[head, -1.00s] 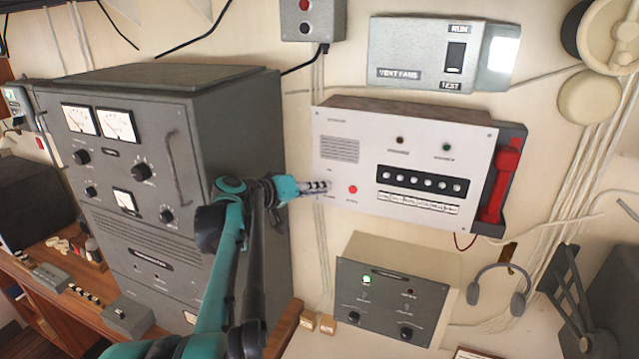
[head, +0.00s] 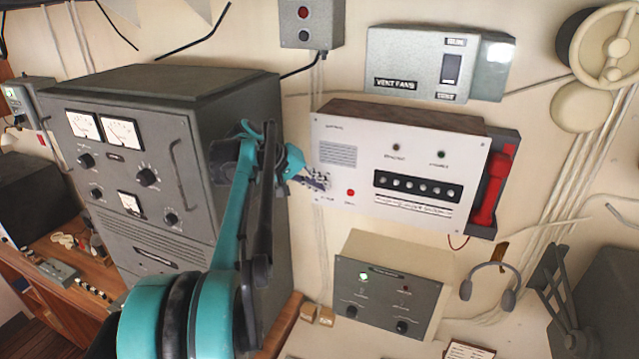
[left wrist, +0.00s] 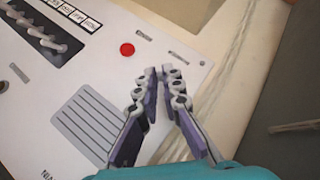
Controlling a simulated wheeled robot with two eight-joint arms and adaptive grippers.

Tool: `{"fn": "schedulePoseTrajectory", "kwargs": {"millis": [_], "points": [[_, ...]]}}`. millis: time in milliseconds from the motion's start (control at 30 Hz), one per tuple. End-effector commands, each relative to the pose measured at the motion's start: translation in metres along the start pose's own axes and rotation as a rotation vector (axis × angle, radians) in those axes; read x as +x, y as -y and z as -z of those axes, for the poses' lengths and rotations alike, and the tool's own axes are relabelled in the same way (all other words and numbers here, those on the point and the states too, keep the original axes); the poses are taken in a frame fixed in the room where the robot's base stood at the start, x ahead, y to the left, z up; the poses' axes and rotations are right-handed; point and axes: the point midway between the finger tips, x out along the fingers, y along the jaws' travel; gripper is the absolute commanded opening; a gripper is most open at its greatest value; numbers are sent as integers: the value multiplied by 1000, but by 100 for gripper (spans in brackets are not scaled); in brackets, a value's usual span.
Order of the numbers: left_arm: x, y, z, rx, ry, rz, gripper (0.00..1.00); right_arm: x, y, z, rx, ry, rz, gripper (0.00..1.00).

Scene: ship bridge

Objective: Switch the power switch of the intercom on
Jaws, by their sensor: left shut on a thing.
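The intercom (head: 400,215) is a white wall panel with a grille, a red button (head: 351,192), a row of toggles and a red handset (head: 495,188). Its two small lamps (head: 396,147) look dark. My left gripper (head: 325,183) is at the panel's lower left, below the grille and left of the red button. In the left wrist view the fingers (left wrist: 168,72) are nearly together at the panel face, shut on the power switch, which they hide. The red button (left wrist: 127,49) shows just beyond the tips. My right gripper is not in view.
A grey cabinet (head: 150,130) with gauges stands close left of my left arm. A vent fans box (head: 410,65) is above the intercom, and a smaller control box (head: 385,295) is below it. A headset (head: 490,285) hangs at the lower right.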

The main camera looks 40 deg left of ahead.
Motion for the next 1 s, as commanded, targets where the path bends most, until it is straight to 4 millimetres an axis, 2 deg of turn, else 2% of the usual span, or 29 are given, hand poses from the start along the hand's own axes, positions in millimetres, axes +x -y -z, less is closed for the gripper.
{"fn": "schedulePoseTrajectory", "kwargs": {"millis": [333,367,700,867,1000], "points": [[0,0,0,-1,2,1,0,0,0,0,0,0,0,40],[0,0,0,-1,2,1,14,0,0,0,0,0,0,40],[-2,0,0,-1,1,0,15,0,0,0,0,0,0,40],[-21,0,0,-3,1,1,15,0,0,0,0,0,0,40],[-52,1,1,-4,0,1,15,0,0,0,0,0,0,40]]}}
